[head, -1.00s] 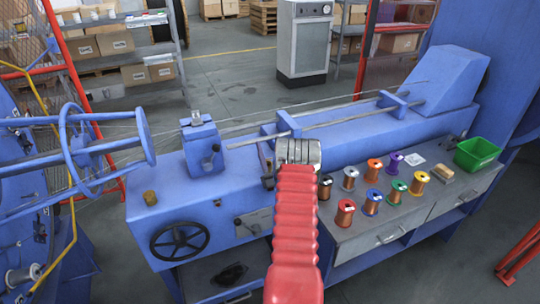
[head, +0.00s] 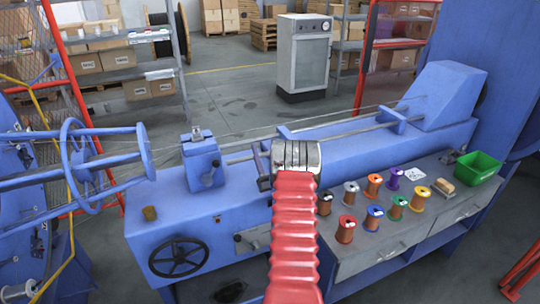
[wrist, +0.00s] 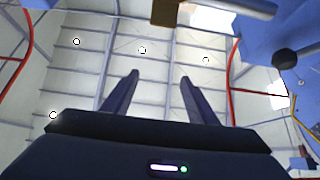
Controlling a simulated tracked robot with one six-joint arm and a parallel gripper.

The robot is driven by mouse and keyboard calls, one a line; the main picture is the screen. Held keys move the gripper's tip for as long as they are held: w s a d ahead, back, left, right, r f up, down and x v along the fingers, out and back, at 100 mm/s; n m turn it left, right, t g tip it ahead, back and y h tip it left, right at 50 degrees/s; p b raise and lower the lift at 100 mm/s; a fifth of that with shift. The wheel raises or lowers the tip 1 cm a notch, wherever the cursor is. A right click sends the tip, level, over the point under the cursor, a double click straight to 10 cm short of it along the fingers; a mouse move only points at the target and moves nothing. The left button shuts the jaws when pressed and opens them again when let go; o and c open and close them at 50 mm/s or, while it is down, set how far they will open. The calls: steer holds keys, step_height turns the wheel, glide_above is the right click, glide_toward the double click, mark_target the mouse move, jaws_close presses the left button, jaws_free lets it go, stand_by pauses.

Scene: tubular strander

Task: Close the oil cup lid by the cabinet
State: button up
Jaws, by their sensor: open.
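A grey cabinet (head: 303,60) stands behind the machine. Several wire spools and a green bin (head: 477,167) stand on the bench (head: 375,248) at right. A blue clamp block (head: 203,162) and wheel frame (head: 80,160) rise at left. A dark knob (wrist: 284,59) shows in the wrist view.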

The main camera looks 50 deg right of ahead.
steer(key=w+a+r+n+g+y, duration=0.1)
steer(key=w+a+r+g+y, duration=0.25)
steer(key=w+a+r, duration=0.9)
steer(key=w+a+r+g+y, duration=0.2)
steer(key=w+a, duration=0.1)
steer(key=a, duration=0.3)
steer(key=s+a+r+n+g+y, duration=0.1)
steer(key=s+a+g, duration=0.15)
steer(key=a, duration=0.55)
steer(key=s+a+n+g+y, duration=0.15)
steer(key=s+a, duration=0.25)
steer(key=a, duration=0.4)
steer(key=s+a+f+n+g+y, duration=0.1)
steer(key=s+a+f+g+y, duration=0.1)
steer(key=s+a, duration=0.9)
steer(key=s+a+f+n+g+y, duration=0.1)
steer(key=s+a+g, duration=0.4)
steer(key=s+a, duration=0.5)
steer(key=s+f+y, duration=0.1)
steer(key=s+f, duration=0.1)
steer(key=s, duration=0.5)
steer(key=shift+a+f+y, duration=0.2)
steer(key=shift+a+y, duration=0.1)
steer(key=shift+a, duration=0.1)
steer(key=shift+n, duration=0.25)
steer(key=shift+c, duration=0.4)
